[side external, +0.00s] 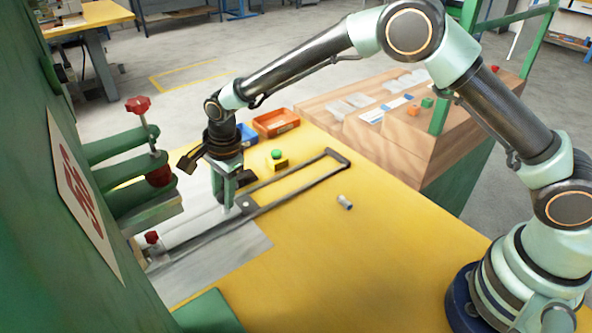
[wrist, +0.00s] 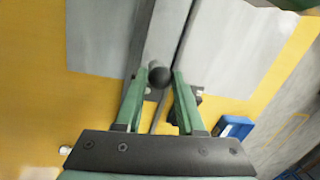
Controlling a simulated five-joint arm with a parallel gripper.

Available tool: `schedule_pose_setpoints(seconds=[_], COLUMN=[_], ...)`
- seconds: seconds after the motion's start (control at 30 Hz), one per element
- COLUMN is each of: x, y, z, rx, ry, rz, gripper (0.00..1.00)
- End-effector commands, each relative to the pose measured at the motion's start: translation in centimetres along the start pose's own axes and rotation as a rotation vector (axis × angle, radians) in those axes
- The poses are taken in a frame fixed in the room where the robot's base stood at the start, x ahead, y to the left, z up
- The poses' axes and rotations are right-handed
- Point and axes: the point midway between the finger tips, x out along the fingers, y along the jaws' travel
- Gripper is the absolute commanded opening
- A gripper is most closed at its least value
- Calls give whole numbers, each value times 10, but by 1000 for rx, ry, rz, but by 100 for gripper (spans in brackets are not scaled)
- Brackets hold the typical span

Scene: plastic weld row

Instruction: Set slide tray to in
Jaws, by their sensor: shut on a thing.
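The slide tray (side external: 203,222) is a light grey plate lying between two dark rails at the green press. Its front end sits part way along the rails, with the rails' outer stretch bare. In the wrist view, the grey tray (wrist: 163,38) runs away from me and carries a round black knob (wrist: 159,77) near its front end. My gripper (side external: 230,205) points down at the tray's front end. The wrist view shows my gripper (wrist: 160,75) shut on the knob, one green finger on each side. In the side view, the fingers hide the knob.
The dark rail frame (side external: 337,155) extends right over the yellow table. A yellow box with a green button (side external: 277,158), an orange bin (side external: 276,123) and a blue bin (side external: 247,136) stand behind it. A small grey cylinder (side external: 345,202) lies to the right. Red-knobbed clamps (side external: 138,105) overhang the left.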

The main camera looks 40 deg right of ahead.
Motion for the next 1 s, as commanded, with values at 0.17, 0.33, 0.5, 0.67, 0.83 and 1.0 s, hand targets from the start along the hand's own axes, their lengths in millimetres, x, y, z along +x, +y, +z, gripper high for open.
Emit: schedule_pose_setpoints(seconds=[0.17, 0.33, 0.5, 0.67, 0.83, 1.0], x=[2, 1, 0, -8, -37, -72], y=[1, 0, 0, -1, -1, -1], z=[6, 5, 4, 4, 4, 4], rx=[-12, -10, -8, -7, -8, -8], ry=[-4, -3, -3, -3, -4, -4], rz=[-6, -6, -6, -7, -10, -10], gripper=[46, 67, 67, 67, 67, 67])
